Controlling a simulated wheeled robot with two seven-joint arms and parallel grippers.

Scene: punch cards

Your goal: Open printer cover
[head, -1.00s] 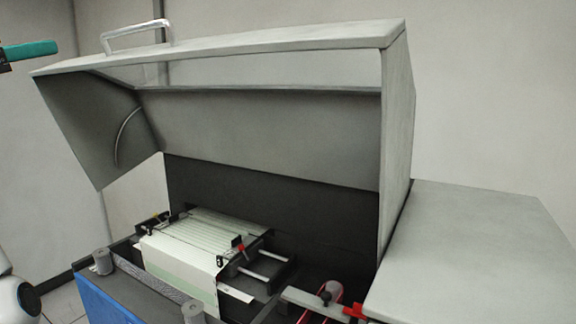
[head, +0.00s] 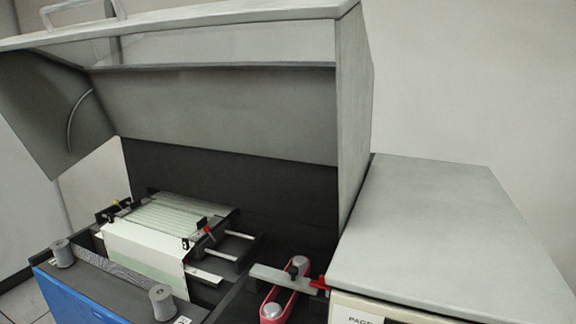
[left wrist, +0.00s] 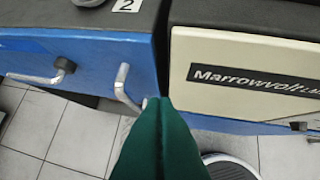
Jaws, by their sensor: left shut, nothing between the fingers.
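The printer cover (head: 215,105) is grey with a clear window strip and stands raised in the head view, tilted up over the printer. Its metal handle (head: 85,14) is on the top front edge at the upper left. Below it the printer's inside shows, with striped paper (head: 150,245) on the feed and a ribbon between two rollers. My left gripper (left wrist: 160,100) is green and shows only in the left wrist view. It is shut and empty, in front of the printer's blue front. My right gripper is in neither view.
A flat grey top (head: 430,235) lies right of the printer opening. A red-rimmed part with a lever (head: 285,290) sits inside the opening. In the left wrist view, metal handles (left wrist: 125,88) stick out from the blue front above a tiled floor (left wrist: 75,130).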

